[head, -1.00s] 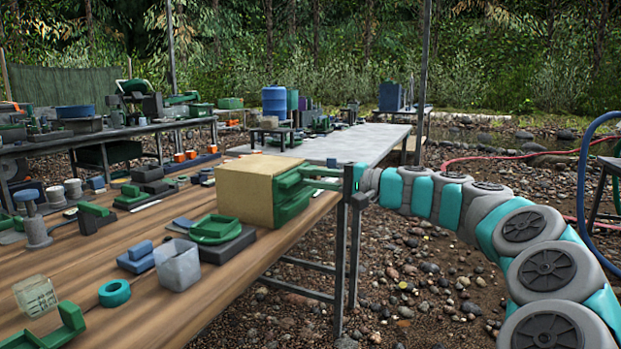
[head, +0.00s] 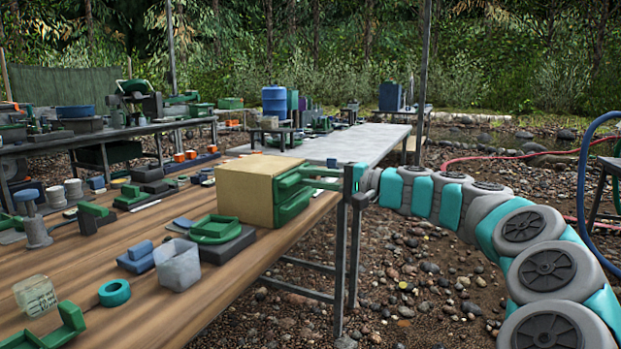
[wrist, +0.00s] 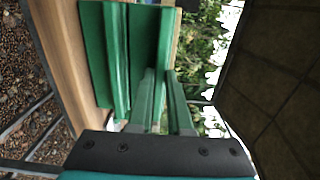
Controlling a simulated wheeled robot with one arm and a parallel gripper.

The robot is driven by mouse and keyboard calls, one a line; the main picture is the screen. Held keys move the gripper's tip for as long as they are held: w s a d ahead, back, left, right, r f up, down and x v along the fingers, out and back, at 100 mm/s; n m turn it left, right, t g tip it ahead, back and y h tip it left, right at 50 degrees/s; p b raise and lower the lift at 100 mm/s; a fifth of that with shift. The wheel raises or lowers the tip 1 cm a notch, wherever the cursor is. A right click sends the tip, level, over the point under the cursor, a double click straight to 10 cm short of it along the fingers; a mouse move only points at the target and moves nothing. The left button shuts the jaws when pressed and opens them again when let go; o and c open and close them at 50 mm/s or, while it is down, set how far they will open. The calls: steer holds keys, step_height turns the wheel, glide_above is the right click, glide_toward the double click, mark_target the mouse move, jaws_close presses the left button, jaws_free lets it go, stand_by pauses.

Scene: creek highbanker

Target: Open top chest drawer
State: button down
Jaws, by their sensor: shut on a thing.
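The chest (head: 243,194) is a tan box with green drawer fronts, standing on the wooden table near its right edge. The top drawer (head: 288,182) faces right, above the green lower drawer (head: 294,208). My gripper (head: 305,176) reaches in from the right and is shut on the top drawer's handle. In the wrist view, the fingers (wrist: 161,80) meet at the upper drawer front (wrist: 144,35). The lower drawer's handle bar (wrist: 115,60) is left of them. I cannot tell whether the drawer stands slightly out.
The wooden table (head: 120,265) holds a green and grey piece (head: 213,231), a clear cup (head: 177,265) and a teal ring (head: 114,293). A table leg (head: 340,270) stands below my gripper. Stony ground (head: 420,290) right of the table is open.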

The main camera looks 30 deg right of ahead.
steer(key=v, duration=1)
steer(key=shift+d, duration=0.1)
steer(key=c, duration=0.8)
jaws_free()
steer(key=shift+c, duration=0.2)
steer(key=shift+s, duration=0.1)
steer(key=v, duration=0.7)
steer(key=shift+s+d, duration=0.25)
steer(key=shift+s, duration=0.05)
